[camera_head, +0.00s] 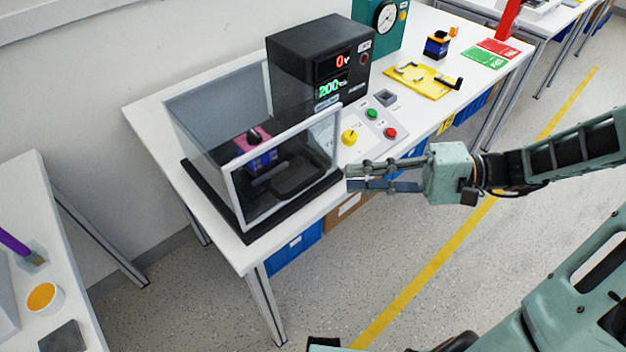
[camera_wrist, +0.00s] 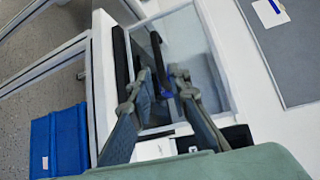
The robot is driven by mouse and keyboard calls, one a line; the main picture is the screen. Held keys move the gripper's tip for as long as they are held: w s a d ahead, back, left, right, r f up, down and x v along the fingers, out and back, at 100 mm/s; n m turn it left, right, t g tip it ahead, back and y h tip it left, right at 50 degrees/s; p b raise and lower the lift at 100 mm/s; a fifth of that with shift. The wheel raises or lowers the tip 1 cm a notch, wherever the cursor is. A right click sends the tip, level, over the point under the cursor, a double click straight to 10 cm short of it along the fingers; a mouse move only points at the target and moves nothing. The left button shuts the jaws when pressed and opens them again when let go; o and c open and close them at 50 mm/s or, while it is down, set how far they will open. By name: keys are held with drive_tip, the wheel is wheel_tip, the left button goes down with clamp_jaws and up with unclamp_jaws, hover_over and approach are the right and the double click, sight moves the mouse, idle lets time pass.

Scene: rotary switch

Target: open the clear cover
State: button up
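The clear cover (camera_head: 215,115) is a see-through box with a white front frame (camera_head: 237,202), on a black base (camera_head: 200,180) on the left part of the white table. It looks shut. A blue and pink block with a black knob (camera_head: 256,140) shows inside it. My gripper (camera_head: 348,178) is at the cover's right front edge, with its two fingers apart and nothing seen between them. I cannot tell if it touches the frame. In the wrist view the open fingers (camera_wrist: 160,80) point at the clear pane (camera_wrist: 188,40); dark parts and a bit of blue show behind them.
A black display unit (camera_head: 318,60) stands right behind the cover. A panel with a yellow knob (camera_head: 349,137) and green and red buttons lies to its right. A yellow fixture (camera_head: 423,78) is farther right. Blue bins (camera_head: 293,250) stand below the table. The floor in front is clear.

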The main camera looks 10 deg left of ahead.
sight(314, 181)
drive_tip(key=a, duration=0.3)
drive_tip(key=a+f+b, duration=0.1)
drive_tip(key=a, duration=0.2)
drive_tip(key=s+a, duration=0.1)
drive_tip(key=a, duration=0.2)
drive_tip(key=shift+a+f, duration=0.2)
clamp_jaws()
